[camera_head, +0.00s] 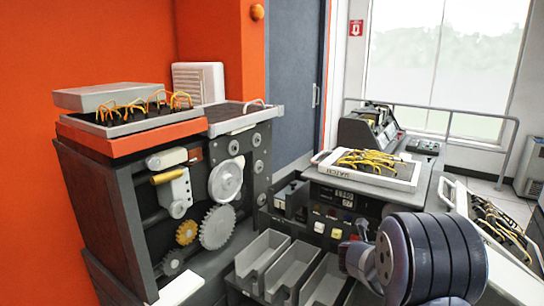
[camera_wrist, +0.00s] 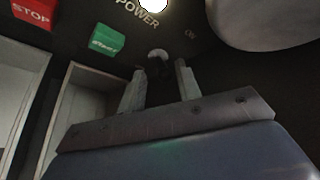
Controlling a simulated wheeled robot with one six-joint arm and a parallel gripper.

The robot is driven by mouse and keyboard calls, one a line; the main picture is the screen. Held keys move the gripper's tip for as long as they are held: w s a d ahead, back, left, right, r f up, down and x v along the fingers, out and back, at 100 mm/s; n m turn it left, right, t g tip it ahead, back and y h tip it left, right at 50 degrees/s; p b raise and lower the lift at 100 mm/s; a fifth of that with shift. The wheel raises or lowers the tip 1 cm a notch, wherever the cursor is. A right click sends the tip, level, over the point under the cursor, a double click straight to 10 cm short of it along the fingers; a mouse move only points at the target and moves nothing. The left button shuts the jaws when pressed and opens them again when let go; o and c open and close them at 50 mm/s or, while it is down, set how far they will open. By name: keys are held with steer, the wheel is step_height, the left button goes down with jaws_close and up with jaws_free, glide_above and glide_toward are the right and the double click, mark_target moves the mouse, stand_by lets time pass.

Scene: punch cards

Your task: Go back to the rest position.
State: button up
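My gripper (camera_wrist: 160,82) shows in the wrist view with its two pale fingers apart. It faces a dark panel. A small toggle or knob with a light tip (camera_wrist: 157,54) shows between and just beyond the fingertips; I cannot tell whether they touch it. In the head view my dark, rounded arm end (camera_head: 425,258) is low at the right, by the front of the button console (camera_head: 330,212). The fingers are mostly hidden there.
The panel has a red STOP button (camera_wrist: 33,12), a green start button (camera_wrist: 107,40) and a lit POWER lamp (camera_wrist: 153,4). Grey open bins (camera_head: 262,262) stand left of my arm. A geared machine (camera_head: 222,185) is at left, a plugboard (camera_head: 370,168) behind the console.

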steer(key=shift+a+f+t+h+b, duration=0.1)
steer(key=shift+f+t+h+b, duration=0.4)
steer(key=shift+b, duration=2.35)
steer(key=shift+r+t+b, duration=0.1)
steer(key=shift+t+b, duration=0.2)
steer(key=shift+b, duration=0.4)
steer(key=shift+s, duration=0.1)
